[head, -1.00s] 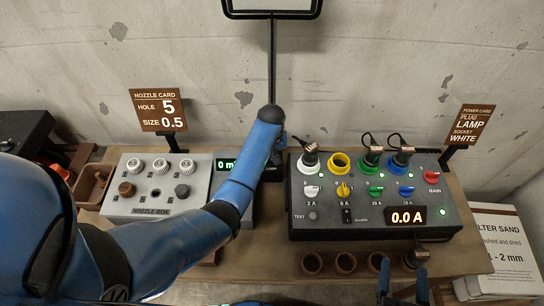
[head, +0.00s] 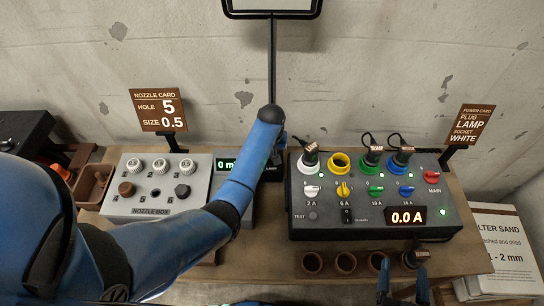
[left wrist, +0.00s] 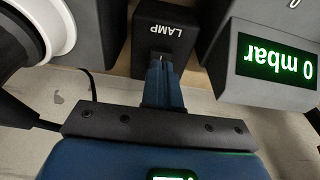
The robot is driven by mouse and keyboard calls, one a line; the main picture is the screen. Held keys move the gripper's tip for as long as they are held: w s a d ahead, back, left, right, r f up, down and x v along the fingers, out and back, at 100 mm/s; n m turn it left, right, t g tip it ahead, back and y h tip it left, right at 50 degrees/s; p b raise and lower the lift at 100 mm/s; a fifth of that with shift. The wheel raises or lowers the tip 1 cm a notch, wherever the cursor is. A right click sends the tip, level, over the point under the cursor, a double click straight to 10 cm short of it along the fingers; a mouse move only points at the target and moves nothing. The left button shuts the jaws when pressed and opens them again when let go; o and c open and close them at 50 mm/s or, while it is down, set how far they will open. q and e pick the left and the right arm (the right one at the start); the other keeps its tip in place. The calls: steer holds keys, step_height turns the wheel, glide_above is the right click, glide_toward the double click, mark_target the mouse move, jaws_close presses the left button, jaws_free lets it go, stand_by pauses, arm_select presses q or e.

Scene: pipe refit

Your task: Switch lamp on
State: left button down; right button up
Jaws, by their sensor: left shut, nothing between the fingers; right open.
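The lamp's black base box (left wrist: 165,25) with the word LAMP fills the top middle of the left wrist view. In the head view the base (head: 272,174) is partly hidden by my left arm. A black pole (head: 273,60) rises behind to a framed lamp head (head: 272,14), cut by the top edge; I cannot tell whether it is lit. My left gripper (left wrist: 160,60) is shut and empty, its fingertips at the labelled face; whether they touch is unclear. My right gripper (head: 403,276) is open and empty at the bottom right, in front of the table.
The power box (head: 330,225) stands right of the lamp, reading 0.0 A, with black plugs in its white, green and blue sockets; the yellow socket (head: 340,163) is empty. The nozzle box (head: 125,205) is at left. A gauge (left wrist: 270,65) reads 0 mbar beside the lamp base.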

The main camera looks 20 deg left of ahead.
arm_select(q)
steer(key=shift+f+b, duration=0.5)
steer(key=shift+f, duration=0.35)
stand_by(0.4)
steer(key=shift+r, duration=0.1)
step_height(320, 180, up, 7)
steer(key=p, duration=0.7)
stand_by(0.7)
